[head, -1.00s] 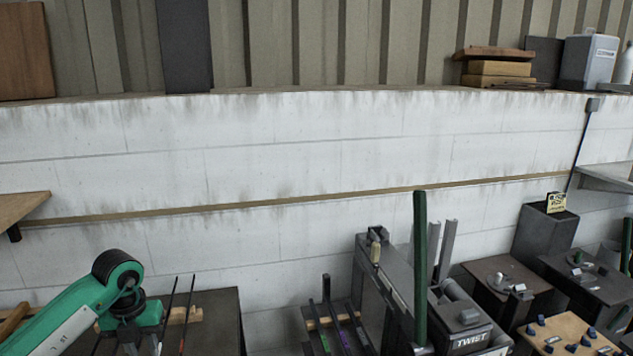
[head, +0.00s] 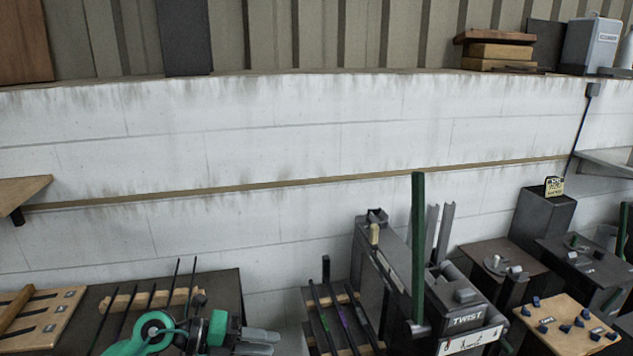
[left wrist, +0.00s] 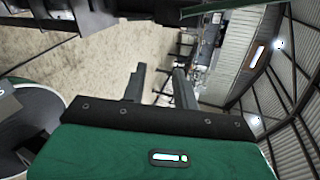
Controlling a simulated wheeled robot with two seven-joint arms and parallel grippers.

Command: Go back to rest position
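My left gripper (head: 262,342) is low in the head view, with its two grey fingers pointing right, just right of the dark table's front part. The fingers stand apart and no object shows between them. My right gripper is in neither view.
A dark table (head: 222,290) with a wooden rack of thin rods (head: 150,298) is beside my left arm. A grey machine marked TWIST (head: 467,318) and a tall green post (head: 418,250) stand to the right. Several blue pieces lie on a wooden board (head: 540,345).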

